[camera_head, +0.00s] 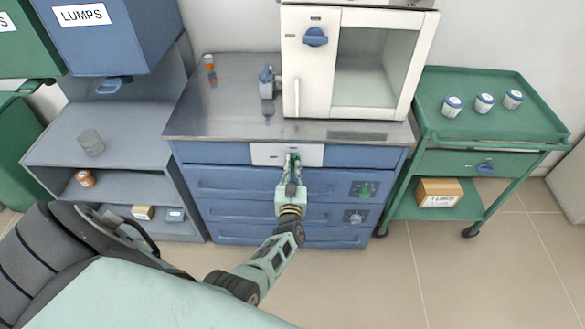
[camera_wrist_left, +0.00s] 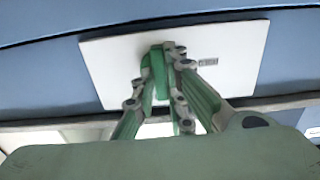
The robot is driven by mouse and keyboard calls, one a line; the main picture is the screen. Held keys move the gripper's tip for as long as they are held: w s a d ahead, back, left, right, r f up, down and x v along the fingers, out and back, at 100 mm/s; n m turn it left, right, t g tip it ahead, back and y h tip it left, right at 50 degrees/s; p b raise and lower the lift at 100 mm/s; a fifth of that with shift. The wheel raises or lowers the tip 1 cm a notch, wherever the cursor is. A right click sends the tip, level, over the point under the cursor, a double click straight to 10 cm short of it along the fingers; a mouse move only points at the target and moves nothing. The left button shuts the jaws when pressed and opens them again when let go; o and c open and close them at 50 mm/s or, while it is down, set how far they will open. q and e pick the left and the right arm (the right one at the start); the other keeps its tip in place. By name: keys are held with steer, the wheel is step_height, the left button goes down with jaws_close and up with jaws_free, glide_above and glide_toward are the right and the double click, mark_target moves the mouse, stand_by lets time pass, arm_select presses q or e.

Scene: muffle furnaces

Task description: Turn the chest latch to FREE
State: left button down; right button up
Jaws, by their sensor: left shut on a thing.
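The blue chest of drawers (camera_head: 235,155) stands in the middle of the head view, with a white latch plate (camera_head: 263,153) at the top of its front. In the left wrist view the plate (camera_wrist_left: 235,50) fills the upper middle, with a small dark marking to the right of the latch. The green chest latch (camera_wrist_left: 158,72) sticks out from the plate and looks roughly upright in that view. My left gripper (camera_head: 293,161) is at the plate, its fingers closed on the latch and hiding much of it. My right gripper is not in view.
A white furnace (camera_head: 308,70) and a small blue-grey bottle (camera_head: 266,84) stand on the steel top (camera_head: 225,110). Two dials, one green (camera_head: 363,189), sit on the chest's lower right. A green cart (camera_head: 490,130) with several jars stands right, grey shelves (camera_head: 75,130) left.

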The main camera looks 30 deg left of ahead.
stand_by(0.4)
arm_select(q)
steer(key=c, duration=1.8)
jaws_free()
steer(key=v, duration=0.7)
steer(key=shift+s, duration=0.3)
steer(key=shift+d, duration=0.1)
